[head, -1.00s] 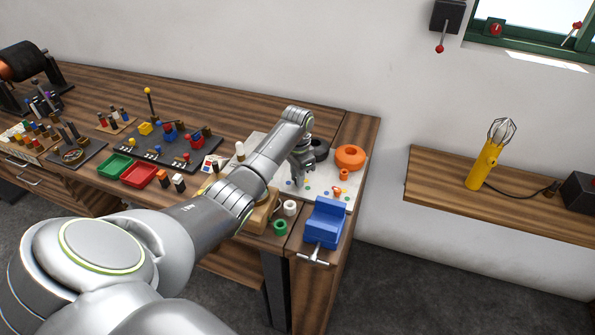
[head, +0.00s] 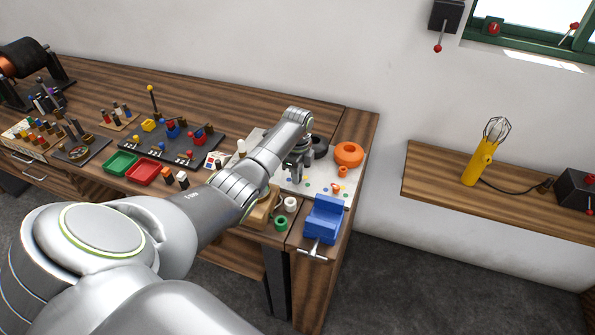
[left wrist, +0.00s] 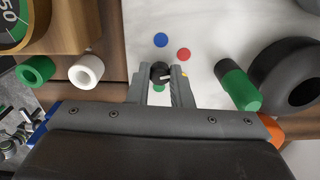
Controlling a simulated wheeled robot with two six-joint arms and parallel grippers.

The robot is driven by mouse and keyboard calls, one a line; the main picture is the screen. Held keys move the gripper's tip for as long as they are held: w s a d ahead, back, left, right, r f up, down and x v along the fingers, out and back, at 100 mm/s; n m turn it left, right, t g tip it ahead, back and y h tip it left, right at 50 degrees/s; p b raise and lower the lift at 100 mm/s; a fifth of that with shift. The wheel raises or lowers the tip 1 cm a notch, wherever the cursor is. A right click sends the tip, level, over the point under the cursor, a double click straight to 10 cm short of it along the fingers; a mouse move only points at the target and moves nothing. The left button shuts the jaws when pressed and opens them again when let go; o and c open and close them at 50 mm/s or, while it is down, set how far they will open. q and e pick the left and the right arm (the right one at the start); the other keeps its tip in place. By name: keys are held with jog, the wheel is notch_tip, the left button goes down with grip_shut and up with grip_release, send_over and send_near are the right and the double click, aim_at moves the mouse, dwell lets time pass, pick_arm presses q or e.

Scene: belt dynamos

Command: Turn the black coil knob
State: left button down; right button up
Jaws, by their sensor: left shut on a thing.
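The black coil knob (left wrist: 160,71) is a small dark round knob with a pale pointer line, on a white board (left wrist: 215,30) in the left wrist view. My left gripper (left wrist: 162,76) is shut on it, with one finger on each side. In the head view my left gripper (head: 296,177) points down onto the white board and hides the knob. The black coil (head: 319,146) is a thick dark ring behind the gripper; it also shows at the right of the left wrist view (left wrist: 290,75). My right gripper is not in view.
An orange coil (head: 348,153) and a small orange knob (head: 337,187) sit on the board's right side. A green-and-black cylinder (left wrist: 239,88) stands close to the gripper. A blue vise (head: 323,218), a green ring (head: 281,223) and a white ring (head: 290,204) are nearer the front edge.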

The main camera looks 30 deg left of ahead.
pick_arm(q)
jog(key=m, duration=0.4)
jog(key=shift+w+m, duration=0.1)
jog(key=shift+m, duration=0.2)
jog(key=shift+m+p, duration=0.3)
jog(key=shift+m, duration=1.8)
jog(key=c, duration=1.3)
grip_release()
